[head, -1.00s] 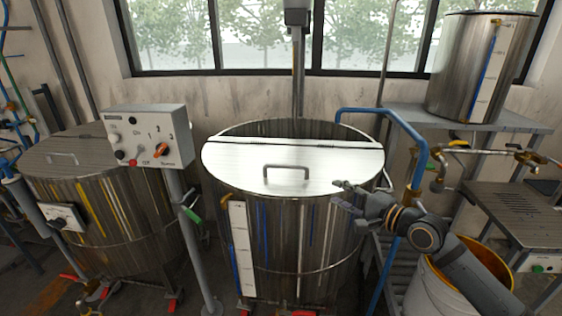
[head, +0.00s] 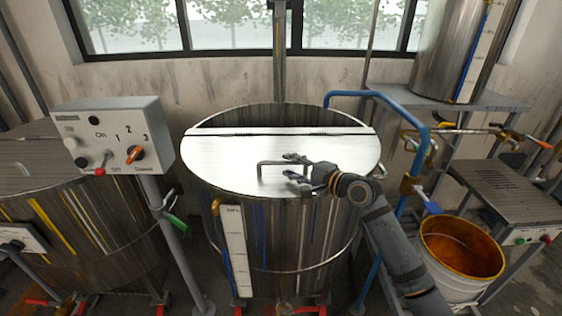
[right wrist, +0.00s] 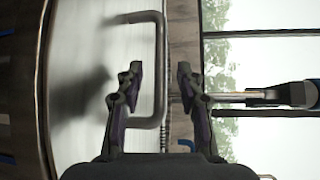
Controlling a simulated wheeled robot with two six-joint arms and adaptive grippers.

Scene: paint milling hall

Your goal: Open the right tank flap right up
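The right tank (head: 290,235) is a tall steel drum in the middle of the head view. Its flap (head: 230,165) lies flat and closed over the front part of the top, with a hinge line (head: 280,133) along its back edge. A grey bar handle (head: 270,163) stands up from the flap. My right gripper (head: 295,167) is at the right end of the handle, with its fingers apart. In the right wrist view the handle (right wrist: 160,70) shows between and beyond the open fingertips (right wrist: 158,80); contact cannot be told. My left gripper is in no view.
A control box (head: 115,140) on a post stands left of the tank, before another tank (head: 70,215). A blue pipe (head: 400,105) rises at the right. A bucket (head: 455,285) and a steel bench (head: 510,195) stand further right. The tank top is open behind the flap.

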